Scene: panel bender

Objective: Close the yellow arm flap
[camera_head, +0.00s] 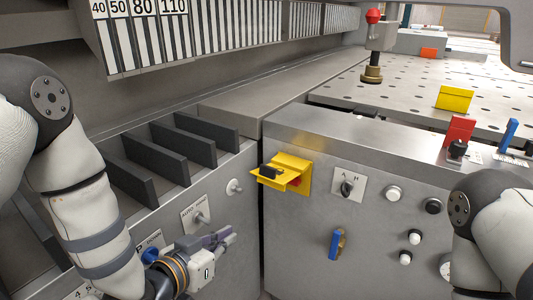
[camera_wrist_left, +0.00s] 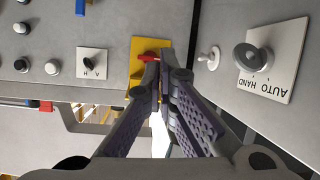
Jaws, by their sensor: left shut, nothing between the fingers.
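The yellow arm flap (camera_head: 268,182) sticks out from its yellow backing plate on the front of the machine panel, with a black block on it and a red part beside it. My left gripper (camera_head: 232,238) is shut and empty, below and left of the flap, apart from it in the head view. In the left wrist view the yellow plate (camera_wrist_left: 140,50) and the red part show beyond my left gripper (camera_wrist_left: 165,72), whose fingers hide part of the yellow piece. My right arm shows at the lower right of the head view, but its gripper does not.
An A/H switch (camera_head: 347,187) and several buttons lie right of the flap. A metal knob (camera_head: 234,187) and the AUTO HAND switch (camera_head: 200,217) lie left of it. A blue handle (camera_head: 337,243) projects below. A perforated table (camera_head: 420,90) stretches behind.

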